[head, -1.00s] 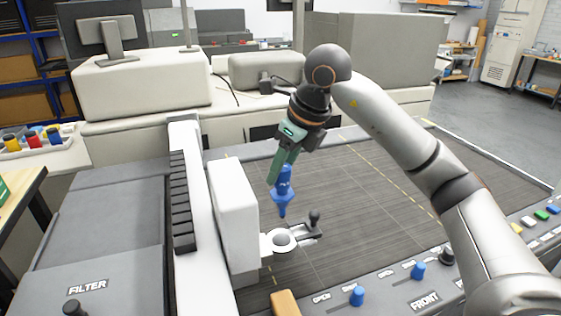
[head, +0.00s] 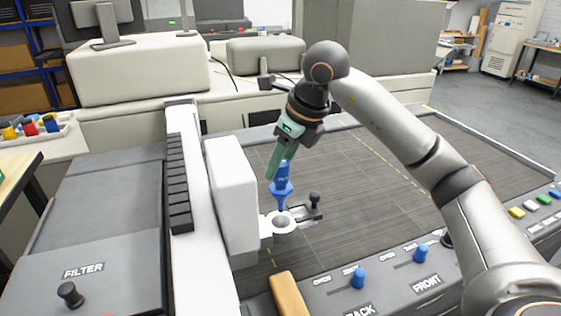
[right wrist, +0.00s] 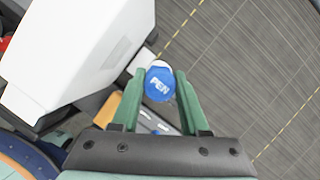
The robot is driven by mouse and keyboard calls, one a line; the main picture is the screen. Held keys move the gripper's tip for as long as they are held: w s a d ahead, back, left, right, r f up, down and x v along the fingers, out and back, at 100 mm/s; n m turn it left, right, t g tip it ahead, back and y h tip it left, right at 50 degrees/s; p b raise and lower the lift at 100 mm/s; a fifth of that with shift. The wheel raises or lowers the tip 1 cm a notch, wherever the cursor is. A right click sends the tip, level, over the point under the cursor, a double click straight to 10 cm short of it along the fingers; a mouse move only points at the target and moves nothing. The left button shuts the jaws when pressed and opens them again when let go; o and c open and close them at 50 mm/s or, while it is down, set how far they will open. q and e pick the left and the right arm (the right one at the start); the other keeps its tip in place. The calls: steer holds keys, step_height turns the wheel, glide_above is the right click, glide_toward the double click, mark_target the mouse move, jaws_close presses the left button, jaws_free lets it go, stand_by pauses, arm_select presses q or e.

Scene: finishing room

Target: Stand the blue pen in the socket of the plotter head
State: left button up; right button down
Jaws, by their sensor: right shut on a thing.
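The blue pen (head: 282,181) is upright, tip down, in my right gripper (head: 278,163). The gripper is shut on its upper part, and the pen's round top (right wrist: 160,84) shows between the green fingers in the right wrist view. The pen's tip is at the white ring socket (head: 270,227) of the plotter head (head: 232,190). I cannot tell whether the tip is inside the hole or just above it. In the right wrist view the pen's top hides most of the socket. My left gripper is not in view.
A small black-knobbed lever (head: 315,200) stands right beside the socket. The white gantry beam (head: 190,200) runs left of the head. The dark plotter bed (head: 380,190) is clear to the right. A front panel with blue knobs (head: 358,277) lies nearest me.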

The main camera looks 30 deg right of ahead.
mark_target(284, 188)
steer(key=shift+f, duration=0.1)
steer(key=shift+f+b, duration=1.1)
steer(key=shift+f, duration=0.35)
steer(key=shift+f+b, duration=0.55)
steer(key=shift+f, duration=0.2)
steer(key=shift+f+b, duration=1.45)
steer(key=shift+f, duration=0.4)
steer(key=shift+c, duration=1.7)
jaws_free()
steer(key=shift+r, duration=0.1)
